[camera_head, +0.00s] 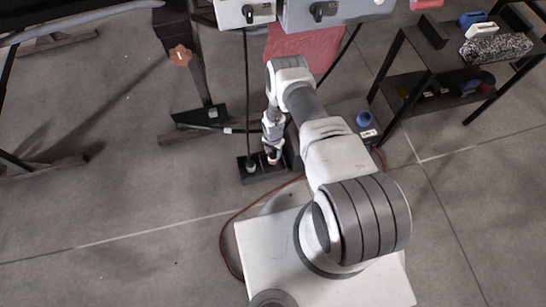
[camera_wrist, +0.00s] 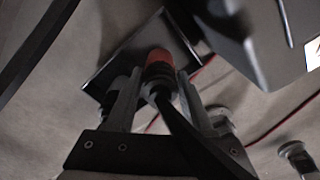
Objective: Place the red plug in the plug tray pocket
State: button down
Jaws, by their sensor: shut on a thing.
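The black plug tray (camera_head: 262,177) lies on the floor left of my base, in the middle of the head view. A pale plug (camera_head: 251,167) with a black cable stands in its left part. My gripper (camera_head: 272,151) points down over the tray's right part, shut on the red plug (camera_head: 274,159). In the wrist view the red plug (camera_wrist: 159,60) sits between my two fingers (camera_wrist: 160,85), its red end toward the tray (camera_wrist: 122,52). A dark cable or body runs back from it. Whether its tip is inside a pocket or just above is hidden.
A grey box (camera_head: 352,118) with a blue knob stands close right of the tray. A red cable (camera_head: 240,213) runs along the floor. Grey control boxes (camera_head: 335,12) hang above. A black shelf (camera_head: 430,75) holds items at right. The left floor is mostly clear.

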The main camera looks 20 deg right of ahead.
aim_at(273, 156)
jog(key=shift+f+b, duration=0.65)
jog(key=shift+f, duration=1)
jog(key=shift+f, duration=0.15)
jog(key=shift+c, duration=1.4)
grip_release()
notch_tip(273, 156, up, 12)
jog(key=p, duration=0.5)
jog(key=shift+r, duration=0.2)
jog(key=shift+s, duration=0.1)
